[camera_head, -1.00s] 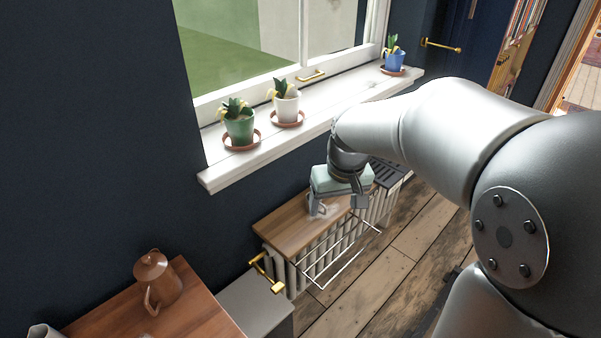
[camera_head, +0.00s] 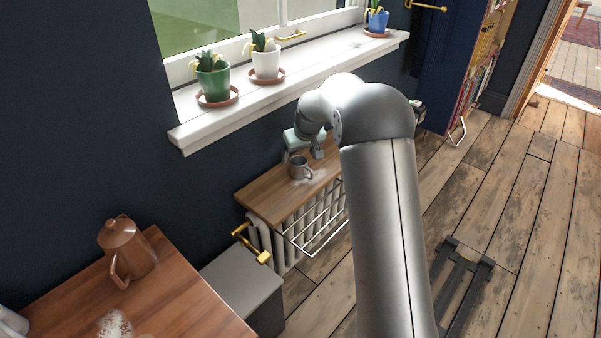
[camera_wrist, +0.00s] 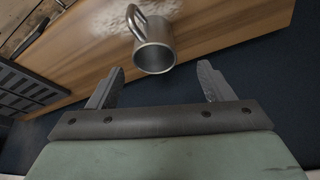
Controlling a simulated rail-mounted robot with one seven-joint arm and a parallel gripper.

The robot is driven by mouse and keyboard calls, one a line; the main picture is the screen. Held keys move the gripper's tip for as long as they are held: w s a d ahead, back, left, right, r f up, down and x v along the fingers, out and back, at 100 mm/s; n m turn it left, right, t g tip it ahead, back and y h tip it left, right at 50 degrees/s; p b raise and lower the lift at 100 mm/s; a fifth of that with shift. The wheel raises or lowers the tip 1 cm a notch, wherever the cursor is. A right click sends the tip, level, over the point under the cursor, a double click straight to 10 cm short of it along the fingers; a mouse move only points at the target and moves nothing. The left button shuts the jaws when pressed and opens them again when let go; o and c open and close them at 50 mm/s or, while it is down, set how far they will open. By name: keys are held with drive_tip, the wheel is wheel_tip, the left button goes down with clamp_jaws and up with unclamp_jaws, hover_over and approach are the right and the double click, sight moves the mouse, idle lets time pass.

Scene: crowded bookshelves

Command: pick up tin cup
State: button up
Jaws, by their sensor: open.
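The tin cup (camera_head: 300,168) is a small grey metal mug standing on the wooden board (camera_head: 262,195) over the radiator. In the wrist view the tin cup (camera_wrist: 155,48) lies just beyond the fingertips, with its handle toward the upper left and its open mouth visible. My gripper (camera_wrist: 160,82) is open and empty, with the cup ahead of the gap between its fingers and apart from them. In the head view my gripper (camera_head: 302,155) is close behind the cup, on the window side; its fingers are partly hidden there.
The window sill (camera_head: 290,95) with potted plants juts out above the board. A wire rack (camera_head: 318,222) hangs on the radiator front (camera_head: 290,238). A brown jug (camera_head: 127,248) stands on a wooden table at lower left. A pale powdery patch (camera_wrist: 105,22) lies beside the cup.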

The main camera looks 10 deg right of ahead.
sight(302, 171)
drive_tip(key=shift+x, duration=1.15)
drive_tip(key=x, duration=0.3)
drive_tip(key=d+b+x, duration=0.1)
drive_tip(key=x, duration=0.1)
drive_tip(key=shift+s+f, duration=0.2)
drive_tip(key=shift+f, duration=0.05)
drive_tip(key=c, duration=1.1)
